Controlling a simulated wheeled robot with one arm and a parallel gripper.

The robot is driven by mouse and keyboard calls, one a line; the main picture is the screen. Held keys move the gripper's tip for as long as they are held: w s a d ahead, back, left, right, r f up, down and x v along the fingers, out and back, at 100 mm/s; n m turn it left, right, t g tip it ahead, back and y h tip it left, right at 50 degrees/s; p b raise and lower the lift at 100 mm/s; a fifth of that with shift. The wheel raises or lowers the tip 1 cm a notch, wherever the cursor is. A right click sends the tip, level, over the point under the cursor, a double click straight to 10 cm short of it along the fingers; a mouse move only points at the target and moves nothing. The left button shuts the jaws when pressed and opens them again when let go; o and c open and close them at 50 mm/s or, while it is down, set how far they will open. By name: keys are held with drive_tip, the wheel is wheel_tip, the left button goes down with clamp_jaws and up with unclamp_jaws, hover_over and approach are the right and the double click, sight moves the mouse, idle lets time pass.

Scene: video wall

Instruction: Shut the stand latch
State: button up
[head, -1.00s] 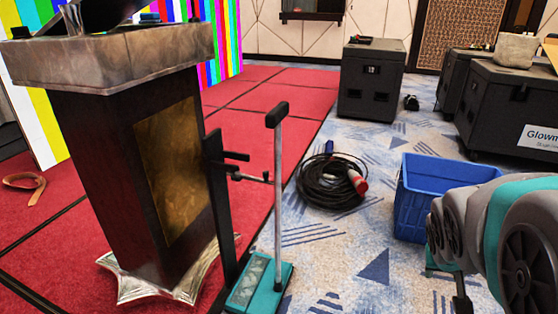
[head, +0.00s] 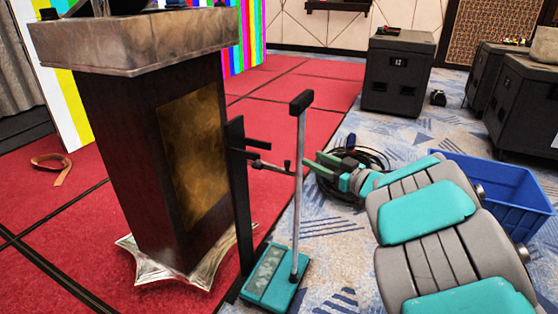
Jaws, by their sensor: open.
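The stand is a dark upright post (head: 242,205) beside the lectern, with short dark arms near its top. A thin bar (head: 268,164), likely the latch, sticks out from the post and ends in a small dark knob close to the grey pole (head: 298,190). I cannot tell whether the knob touches the pole. The pole has a black T-shaped top and rises from a teal base plate (head: 268,280). My gripper (head: 313,164) is open and empty, just right of the pole at about the bar's height in the picture, its fingers pointing left.
The lectern (head: 150,170) stands close on the left. A cable coil (head: 377,159) lies partly hidden behind my gripper. A blue crate (head: 515,195) is on the right, behind my arm. Black cases (head: 397,75) stand farther back. Red carpet lies open behind the pole.

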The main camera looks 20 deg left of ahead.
drive_tip(key=a+g, duration=0.1)
drive_tip(key=a, duration=0.2)
drive_tip(key=a+g+y, duration=0.1)
drive_tip(key=a, duration=0.3)
drive_tip(key=s+a+f+n+y, duration=0.1)
drive_tip(key=a, duration=0.2)
drive_tip(key=shift+a+f+g, duration=0.1)
drive_tip(key=shift+a+g, duration=0.2)
drive_tip(key=shift+g, duration=0.1)
clamp_jaws()
idle(1.0)
